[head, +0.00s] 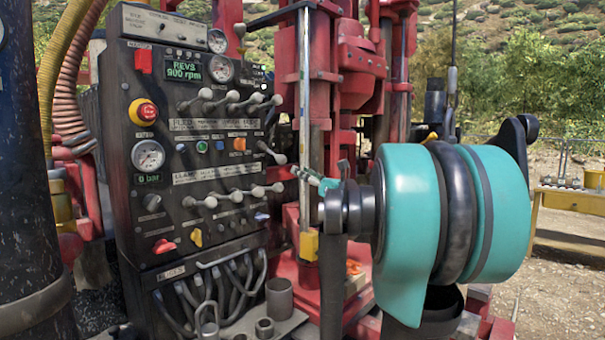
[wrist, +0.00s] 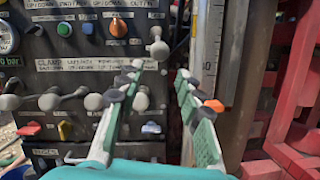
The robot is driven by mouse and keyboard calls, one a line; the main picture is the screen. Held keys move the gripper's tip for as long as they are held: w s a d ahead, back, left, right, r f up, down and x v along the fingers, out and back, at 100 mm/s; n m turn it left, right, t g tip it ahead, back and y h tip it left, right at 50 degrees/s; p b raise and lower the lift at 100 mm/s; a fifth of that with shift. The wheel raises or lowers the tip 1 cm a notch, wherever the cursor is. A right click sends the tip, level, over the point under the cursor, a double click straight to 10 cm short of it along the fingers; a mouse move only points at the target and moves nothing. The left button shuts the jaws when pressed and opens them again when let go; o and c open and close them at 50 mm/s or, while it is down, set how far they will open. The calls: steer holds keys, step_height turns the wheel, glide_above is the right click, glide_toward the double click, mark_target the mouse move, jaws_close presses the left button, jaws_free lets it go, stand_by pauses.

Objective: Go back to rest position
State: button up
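My gripper (wrist: 160,72) shows in the wrist view with its two pale green, black-padded fingers apart and nothing between them. In the head view my gripper (head: 312,178) is partly hidden behind my teal arm links, near the right edge of the control panel (head: 182,244). The fingers point toward the panel and the upright metal post beside it. I cannot tell whether a fingertip touches a lever. My arm is extended forward.
The panel carries several levers (head: 232,102), a red emergency button (head: 146,112) and gauges. The red drill rig (head: 358,75) stands behind my arm. A grey metal cup (head: 279,298) stands below the panel. A yellow table (head: 570,199) is at far right, past open ground.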

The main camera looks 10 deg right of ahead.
steer(key=s+a+f+n+g, duration=0.3)
steer(key=s+a+f+n, duration=0.15)
steer(key=f, duration=0.35)
steer(key=s+a+f+n+g+h, duration=0.1)
steer(key=s+a+f+n+g, duration=0.2)
steer(key=f+n, duration=0.45)
steer(key=s+a+f+n+g, duration=0.3)
steer(key=s+a+f+n, duration=0.1)
steer(key=f, duration=0.6)
steer(key=s+d+f+n+g+h, duration=0.2)
steer(key=s+d+f+n+h, duration=0.3)
steer(key=s+f+n, duration=0.3)
steer(key=s+d+f+n+g+h, duration=0.2)
steer(key=s+d+f+n+h, duration=0.2)
steer(key=s+f+n, duration=0.4)
steer(key=s+f, duration=0.3)
steer(key=f, duration=0.2)
steer(key=shift+d+f+g+h, duration=0.4)
